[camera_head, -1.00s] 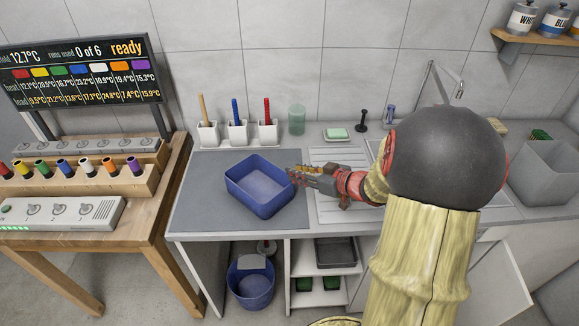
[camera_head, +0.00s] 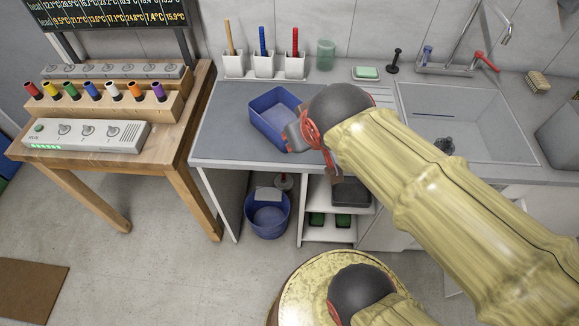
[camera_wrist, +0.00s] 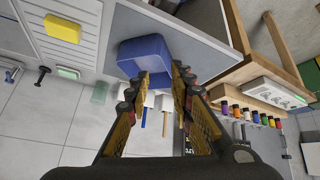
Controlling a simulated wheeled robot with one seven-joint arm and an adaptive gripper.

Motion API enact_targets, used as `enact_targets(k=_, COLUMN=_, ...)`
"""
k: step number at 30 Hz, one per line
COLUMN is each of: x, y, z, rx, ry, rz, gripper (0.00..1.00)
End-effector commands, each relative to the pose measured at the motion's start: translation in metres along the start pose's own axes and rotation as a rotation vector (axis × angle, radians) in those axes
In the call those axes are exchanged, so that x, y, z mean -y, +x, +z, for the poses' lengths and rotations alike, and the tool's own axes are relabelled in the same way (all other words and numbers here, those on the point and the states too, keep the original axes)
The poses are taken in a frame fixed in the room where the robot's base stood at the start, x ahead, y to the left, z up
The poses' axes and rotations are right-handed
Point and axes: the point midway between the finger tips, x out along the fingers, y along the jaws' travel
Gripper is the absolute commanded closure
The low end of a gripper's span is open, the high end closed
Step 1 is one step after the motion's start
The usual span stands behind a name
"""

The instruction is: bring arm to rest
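My gripper (camera_wrist: 160,82) is open in the wrist view, with its two fingers apart and nothing between them. The blue basin (camera_wrist: 136,52) shows beyond the fingertips. In the head view the blue basin (camera_head: 262,126) stands on the grey counter, and my folded arm is over its right side. My gripper is mostly hidden behind my own arm there, so the gap between it and the basin cannot be told. No coiled hose can be made out.
A sink (camera_head: 470,120) with a tap lies to the right. White holders with coloured-handled tools (camera_head: 264,66) and a green cup (camera_head: 325,55) stand at the back. A wooden table (camera_head: 190,110) with a switch box (camera_head: 85,135) is at left. A blue bucket (camera_head: 268,218) sits under the counter.

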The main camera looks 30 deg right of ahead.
Motion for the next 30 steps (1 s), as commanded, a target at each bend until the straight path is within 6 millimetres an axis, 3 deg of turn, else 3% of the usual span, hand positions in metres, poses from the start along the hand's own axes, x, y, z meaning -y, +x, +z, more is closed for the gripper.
enact_targets(k=1, x=0.018, y=-0.012, z=0.015, rx=0.031, ry=-0.013, rz=-0.048, gripper=0.77)
enact_targets(k=3, x=0.035, y=-0.024, z=0.034, rx=0.074, ry=-0.024, rz=-0.099, gripper=0.77)
enact_targets(k=7, x=0.051, y=-0.035, z=0.052, rx=0.117, ry=-0.037, rz=-0.151, gripper=0.77)
enact_targets(k=30, x=0.052, y=-0.036, z=0.054, rx=0.123, ry=-0.037, rz=-0.154, gripper=0.77)
